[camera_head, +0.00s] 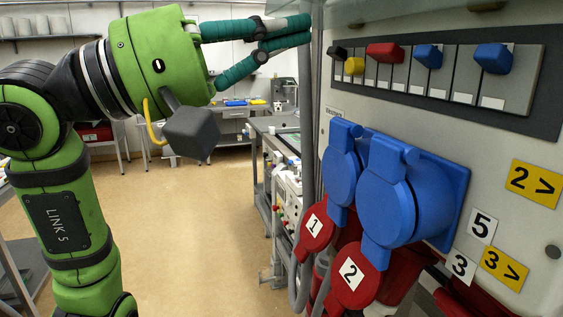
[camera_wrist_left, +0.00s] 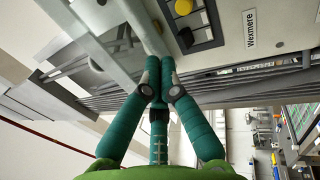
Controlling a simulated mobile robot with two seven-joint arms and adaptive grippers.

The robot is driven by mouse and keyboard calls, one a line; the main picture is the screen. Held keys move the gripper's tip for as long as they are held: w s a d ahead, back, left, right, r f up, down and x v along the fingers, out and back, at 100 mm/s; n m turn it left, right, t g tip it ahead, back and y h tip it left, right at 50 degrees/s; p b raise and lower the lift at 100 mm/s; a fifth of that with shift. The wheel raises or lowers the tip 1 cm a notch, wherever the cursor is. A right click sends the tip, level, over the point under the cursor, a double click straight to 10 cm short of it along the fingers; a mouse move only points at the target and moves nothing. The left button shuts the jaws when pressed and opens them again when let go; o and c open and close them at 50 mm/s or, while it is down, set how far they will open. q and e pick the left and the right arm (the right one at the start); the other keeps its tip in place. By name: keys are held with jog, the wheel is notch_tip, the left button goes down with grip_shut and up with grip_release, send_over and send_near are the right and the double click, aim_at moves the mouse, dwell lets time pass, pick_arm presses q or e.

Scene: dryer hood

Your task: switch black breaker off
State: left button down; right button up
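The black breaker (camera_head: 338,52) is the leftmost switch in the row on the grey wall panel. In the left wrist view, a dark knob beside the yellow one looks like the black breaker (camera_wrist_left: 186,38). My left gripper (camera_head: 306,30) has its green fingers drawn together and pointing right. Its tips are just left of and above the black breaker, apparently apart from it. In the left wrist view the fingertips (camera_wrist_left: 153,62) meet, with nothing visible between them. My right gripper is not in view.
The yellow breaker (camera_head: 354,66) sits right beside the black one, lower than the rest. Red (camera_head: 384,53) and blue (camera_head: 427,56) breakers follow to the right. Large blue socket covers (camera_head: 400,195) and red plugs (camera_head: 352,275) stick out below. The floor at the left is open.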

pick_arm(q)
jog(key=shift+d, duration=0.15)
jog(key=shift+w+d, duration=0.25)
jog(key=shift+d, duration=0.35)
jog(key=shift+w+d, duration=0.2)
jog(key=shift+d, duration=0.4)
jog(key=shift+a, duration=0.2)
jog(key=shift+f+b, duration=0.15)
jog(key=shift+b, duration=0.2)
jog(key=shift+f+b, duration=0.8)
send_near(332, 48)
jog(key=shift+w+d+r+b, duration=0.1)
jog(key=shift+d+r+b, duration=0.15)
jog(key=shift+r, duration=0.55)
jog(key=shift+w+d+r+b, duration=0.1)
jog(key=shift+d+r, duration=0.1)
jog(key=shift+r, duration=0.55)
